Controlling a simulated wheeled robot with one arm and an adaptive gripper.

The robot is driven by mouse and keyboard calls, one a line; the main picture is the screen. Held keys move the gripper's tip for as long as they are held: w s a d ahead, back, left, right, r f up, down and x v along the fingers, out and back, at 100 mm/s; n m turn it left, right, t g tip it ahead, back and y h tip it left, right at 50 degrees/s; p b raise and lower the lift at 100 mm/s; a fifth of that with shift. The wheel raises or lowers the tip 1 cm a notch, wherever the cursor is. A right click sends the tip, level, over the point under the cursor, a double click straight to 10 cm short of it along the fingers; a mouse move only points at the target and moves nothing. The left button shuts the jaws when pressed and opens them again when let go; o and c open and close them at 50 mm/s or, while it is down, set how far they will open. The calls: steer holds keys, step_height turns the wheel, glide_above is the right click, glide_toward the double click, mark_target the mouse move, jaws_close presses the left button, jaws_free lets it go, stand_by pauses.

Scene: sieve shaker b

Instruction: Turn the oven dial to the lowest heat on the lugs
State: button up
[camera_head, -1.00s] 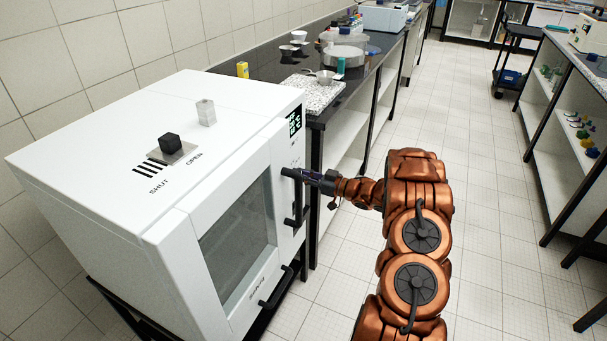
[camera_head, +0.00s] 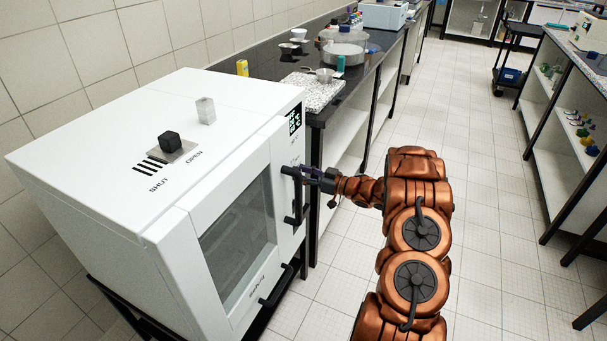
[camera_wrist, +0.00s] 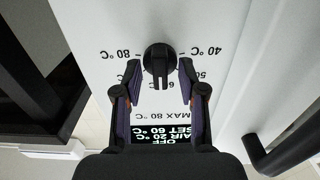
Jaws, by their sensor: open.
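The oven dial (camera_wrist: 158,60) is a black round knob with a raised bar on the white oven front. In the wrist view, which shows the oven upside down, the bar lies upright in the picture, its lower end by the 60 mark. The 40 °C mark is at right and the 80 °C mark at left. My gripper (camera_wrist: 160,68) is open, one fingertip on each side of the dial; contact cannot be told. The display (camera_wrist: 155,135) reads OFF, AIR 20 °C, SET 60 °C. In the head view my gripper (camera_head: 303,174) is at the oven's front and hides the dial.
The white oven (camera_head: 100,150) has a windowed door with a black handle (camera_head: 277,287). Its top bears a black knob (camera_head: 170,141) by SHUT and OPEN labels. A dark bench (camera_head: 265,66) with labware stands behind it. The floor (camera_head: 470,200) at right is clear.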

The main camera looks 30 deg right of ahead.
steer(key=v, duration=1.2)
stand_by(0.3)
steer(key=w+d+r+m+g+h+p, duration=0.2)
steer(key=w+d+r+h, duration=0.2)
steer(key=w+r+h, duration=0.55)
steer(key=s+a+r+m+g+h+p, duration=0.1)
steer(key=s+a+r+m+g+h, duration=0.35)
steer(key=r, duration=0.55)
steer(key=s+a+g+y+p, duration=0.1)
steer(key=s+a+g, duration=0.2)
steer(key=s+a, duration=0.8)
steer(key=s+a+r+g+y+p, duration=0.1)
steer(key=s+a+g, duration=0.3)
steer(key=s+a, duration=0.7)
steer(key=s+a+g+y+p, duration=0.1)
steer(key=s+a+g+y, duration=0.1)
steer(key=s+a, duration=1)
steer(key=s+g, duration=0.1)
steer(key=s, duration=0.7)
steer(key=shift+r+g+y, duration=0.25)
steer(key=shift+g+y, duration=0.1)
steer(key=shift+y, duration=0.05)
